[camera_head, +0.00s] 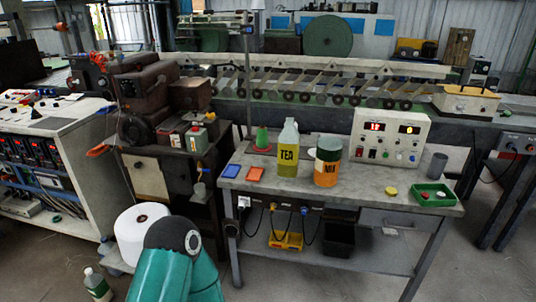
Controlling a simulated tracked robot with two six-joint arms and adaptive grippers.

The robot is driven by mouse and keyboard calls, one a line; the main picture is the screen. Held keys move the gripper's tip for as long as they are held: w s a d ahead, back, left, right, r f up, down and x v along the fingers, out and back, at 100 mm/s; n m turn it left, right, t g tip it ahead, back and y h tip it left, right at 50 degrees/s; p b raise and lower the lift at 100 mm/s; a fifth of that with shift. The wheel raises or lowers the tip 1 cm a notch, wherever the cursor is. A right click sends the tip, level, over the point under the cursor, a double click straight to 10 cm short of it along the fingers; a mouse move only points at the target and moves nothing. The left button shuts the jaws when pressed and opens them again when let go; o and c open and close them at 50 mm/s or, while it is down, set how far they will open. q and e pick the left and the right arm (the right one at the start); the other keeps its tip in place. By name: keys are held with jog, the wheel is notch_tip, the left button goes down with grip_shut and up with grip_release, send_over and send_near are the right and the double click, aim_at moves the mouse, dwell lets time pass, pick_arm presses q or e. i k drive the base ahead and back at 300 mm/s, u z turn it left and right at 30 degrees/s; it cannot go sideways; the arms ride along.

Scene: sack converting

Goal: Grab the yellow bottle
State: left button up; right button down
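A bottle (288,158) stands upright on the grey workbench (380,190). It has a clear top and a yellow lower part marked "TEA". Next to it on the right, almost touching in the picture, stands an orange and yellow jar (327,172) with a greenish top and dark lettering. Neither of my grippers is in view. A teal and black link, which looks like part of my arm, rises at the bottom left, well short of the bench. Nothing hides the bottle.
A control box (389,140) with red displays stands behind right of the jar. A green tray (433,195), a grey cup (438,165) and a yellow disc (390,191) lie right. Orange pads (255,174) lie left. A white roll (140,232) stands below left.

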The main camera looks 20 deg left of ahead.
aim_at(289, 138)
jog(key=u, duration=0.05)
jog(key=i, duration=0.9)
jog(key=z, duration=0.05)
